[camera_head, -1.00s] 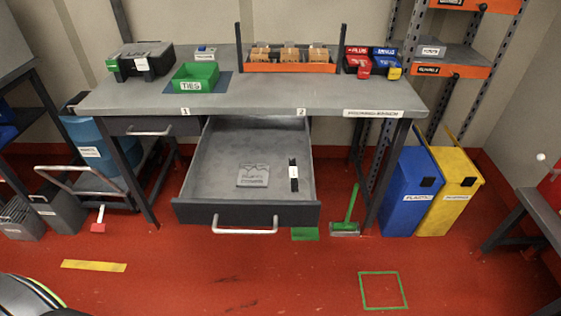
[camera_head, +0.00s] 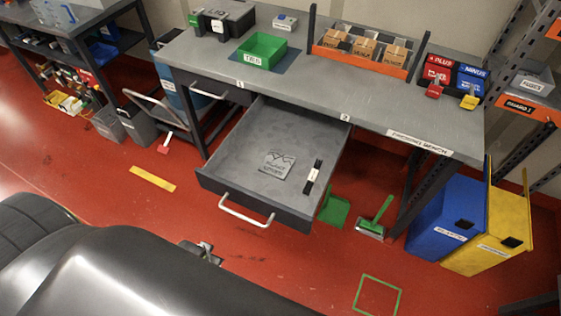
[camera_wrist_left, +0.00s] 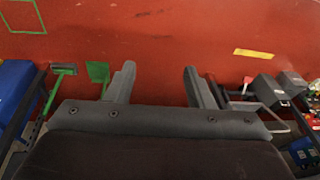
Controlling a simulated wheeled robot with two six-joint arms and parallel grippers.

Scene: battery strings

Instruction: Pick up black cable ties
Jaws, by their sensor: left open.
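The black cable ties (camera_head: 313,177) are a narrow dark bundle with a white label, lying in the right part of the open drawer (camera_head: 225,150) in the head view. A green bin labelled TIES (camera_head: 262,50) stands on the workbench above. My left gripper (camera_wrist_left: 158,82) is open and empty in the left wrist view, with red floor beyond its fingers. The ties do not show in that view. In the head view my dark arm fills the lower left, in front of the drawer and clear of the ties. My right gripper is not in view.
A flat grey labelled piece (camera_head: 278,164) lies beside the ties in the drawer. The drawer handle (camera_head: 246,212) faces me. A green dustpan (camera_head: 334,206) and brush (camera_head: 375,222) are right of the drawer. Blue (camera_head: 446,215) and yellow (camera_head: 497,235) bins stand farther right.

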